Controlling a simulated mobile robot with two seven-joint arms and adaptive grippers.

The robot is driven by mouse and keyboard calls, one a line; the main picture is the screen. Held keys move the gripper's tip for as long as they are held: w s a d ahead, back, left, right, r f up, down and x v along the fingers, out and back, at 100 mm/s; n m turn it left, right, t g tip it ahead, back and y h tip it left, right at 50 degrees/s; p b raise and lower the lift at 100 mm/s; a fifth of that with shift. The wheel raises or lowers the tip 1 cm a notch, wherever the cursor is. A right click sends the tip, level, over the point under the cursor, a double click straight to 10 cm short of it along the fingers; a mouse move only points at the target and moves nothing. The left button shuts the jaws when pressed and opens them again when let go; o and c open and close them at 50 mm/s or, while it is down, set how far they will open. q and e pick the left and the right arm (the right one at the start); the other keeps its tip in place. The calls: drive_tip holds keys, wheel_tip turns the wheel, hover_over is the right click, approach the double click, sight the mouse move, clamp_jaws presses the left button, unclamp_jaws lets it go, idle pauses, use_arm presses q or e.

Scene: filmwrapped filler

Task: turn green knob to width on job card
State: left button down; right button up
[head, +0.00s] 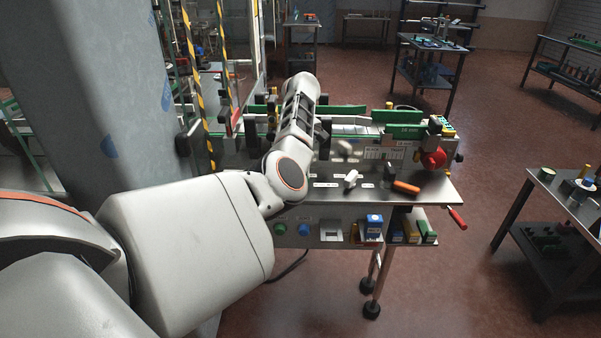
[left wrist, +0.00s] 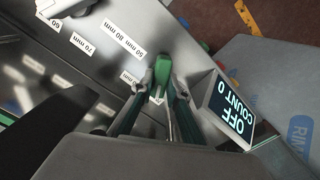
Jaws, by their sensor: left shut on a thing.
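The green knob (left wrist: 160,70) sits on the metal panel in the left wrist view. My left gripper (left wrist: 160,92) is shut on it, one finger on each side. Printed millimetre labels (left wrist: 84,44) lie on the panel beside the knob, including one that reads 70 mm. In the head view my own arm hides the knob and the left gripper. I cannot make out a job card for certain. My right gripper is not in view.
A display (left wrist: 230,110) reading OFF and COUNT 0 stands close right of the left gripper. The machine bench (head: 430,188) carries an orange-handled tool (head: 406,187) and a red knob (head: 433,159). A side table (head: 540,200) stands at right, with clear floor between.

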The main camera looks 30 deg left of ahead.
use_arm(q)
drive_tip(key=m, duration=0.6)
drive_tip(key=shift+w+d+m, duration=0.1)
drive_tip(key=shift+d+m, duration=0.05)
drive_tip(key=shift+m, duration=0.15)
drive_tip(key=m, duration=0.5)
drive_tip(key=shift+m, duration=0.3)
drive_tip(key=c, duration=2)
unclamp_jaws()
drive_tip(key=shift+o, duration=0.2)
drive_tip(key=shift+r, duration=0.15)
wheel_tip(320, 180, up, 12)
